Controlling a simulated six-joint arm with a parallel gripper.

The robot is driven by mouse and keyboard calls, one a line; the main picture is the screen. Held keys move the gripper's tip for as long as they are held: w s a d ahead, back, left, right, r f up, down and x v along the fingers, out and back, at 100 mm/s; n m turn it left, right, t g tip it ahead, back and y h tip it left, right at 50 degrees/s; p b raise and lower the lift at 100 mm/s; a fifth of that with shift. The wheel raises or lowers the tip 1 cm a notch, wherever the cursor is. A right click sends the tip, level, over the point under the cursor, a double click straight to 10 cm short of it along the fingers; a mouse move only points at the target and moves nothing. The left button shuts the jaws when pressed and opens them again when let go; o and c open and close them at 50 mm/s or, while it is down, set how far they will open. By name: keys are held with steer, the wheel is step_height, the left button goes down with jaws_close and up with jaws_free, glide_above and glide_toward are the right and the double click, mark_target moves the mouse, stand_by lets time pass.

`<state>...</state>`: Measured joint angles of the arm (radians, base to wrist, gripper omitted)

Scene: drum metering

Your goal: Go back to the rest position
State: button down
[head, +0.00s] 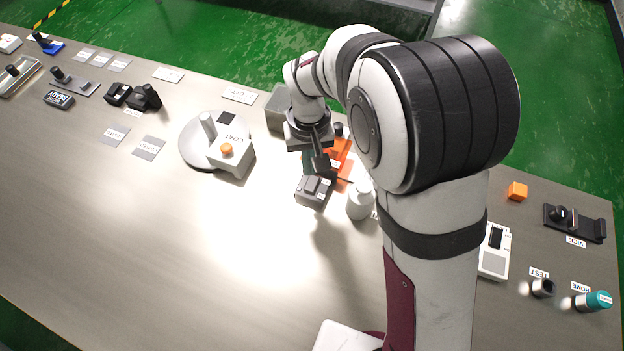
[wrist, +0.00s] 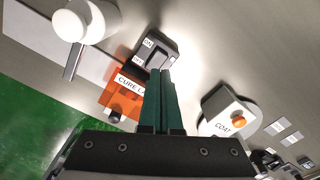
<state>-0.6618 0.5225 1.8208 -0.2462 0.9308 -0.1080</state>
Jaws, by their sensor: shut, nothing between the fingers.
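My gripper (head: 318,160) is above the table, over the grey switch box (head: 314,190) near the middle. In the wrist view its two dark green fingers (wrist: 161,82) are together with nothing between them. The switch box, with ON and OFF labels, shows just beyond the fingertips in the wrist view (wrist: 156,48); I cannot tell whether they touch it. The orange cure lamp unit (wrist: 122,97) is beside the fingers, and in the head view it is partly hidden behind my gripper (head: 343,158).
A white cylindrical bottle (head: 360,201) stands close to the switch box. The round coat station (head: 228,150) with an orange button is to the left. A grey block (head: 277,108) is behind. An orange cube (head: 517,191) and black vice (head: 574,223) are at right. The front table area is clear.

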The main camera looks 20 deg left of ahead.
steer(key=shift+r, duration=0.25)
steer(key=s+d+r+m, duration=0.3)
steer(key=d+r, duration=0.2)
steer(key=d, duration=0.2)
steer(key=s+d+r+m, duration=0.3)
steer(key=d+r, duration=0.2)
steer(key=d, duration=0.3)
steer(key=s+d+m+y, duration=0.1)
steer(key=s+d+m, duration=0.4)
steer(key=s, duration=0.7)
steer(key=shift+s+d+r+m+y, duration=0.3)
steer(key=shift+d+r+y, duration=0.1)
steer(key=shift+d, duration=0.1)
steer(key=shift+w, duration=0.15)
